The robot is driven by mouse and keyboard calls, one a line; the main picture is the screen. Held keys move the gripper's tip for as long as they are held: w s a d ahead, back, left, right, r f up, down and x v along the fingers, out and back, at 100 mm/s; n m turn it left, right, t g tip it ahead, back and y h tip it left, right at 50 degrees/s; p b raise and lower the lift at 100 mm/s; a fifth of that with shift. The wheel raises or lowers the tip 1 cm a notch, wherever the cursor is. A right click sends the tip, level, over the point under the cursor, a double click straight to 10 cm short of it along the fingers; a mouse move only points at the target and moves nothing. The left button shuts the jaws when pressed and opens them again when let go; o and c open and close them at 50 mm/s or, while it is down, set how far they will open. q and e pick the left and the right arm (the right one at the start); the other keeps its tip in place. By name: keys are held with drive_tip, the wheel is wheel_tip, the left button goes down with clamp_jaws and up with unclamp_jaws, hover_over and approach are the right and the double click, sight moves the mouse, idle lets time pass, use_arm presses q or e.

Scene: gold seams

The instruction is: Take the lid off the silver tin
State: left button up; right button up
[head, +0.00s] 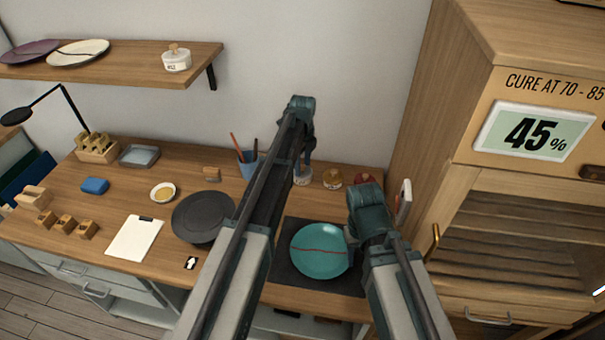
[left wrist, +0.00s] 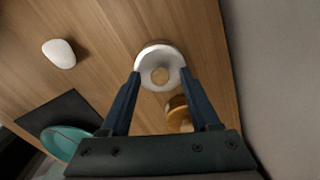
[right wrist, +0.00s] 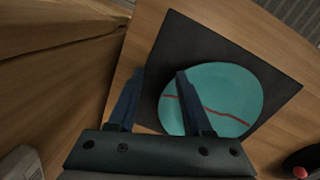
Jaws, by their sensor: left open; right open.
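The silver tin (head: 302,180) stands near the back of the bench, partly hidden by my left arm in the head view. In the left wrist view its pale round lid (left wrist: 148,56) has a tan knob (left wrist: 160,75) in the middle. My left gripper (head: 304,158) is open above the tin, pointing down. In the left wrist view its fingertips (left wrist: 160,73) appear on either side of the lid; I cannot tell whether they touch it. My right gripper (right wrist: 160,72) is open and empty, over the edge of a teal plate in its wrist view.
A gold tin (head: 332,179) and a red tin (head: 365,179) stand right of the silver tin. The teal plate (head: 318,252) with a red seam lies on a dark mat (head: 285,268). A blue pencil cup (head: 247,166) stands to the left. A wooden cabinet (head: 470,200) bounds the right.

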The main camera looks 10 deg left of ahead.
use_arm(q)
clamp_jaws()
drive_tip(key=shift+r, duration=0.15)
idle(0.4)
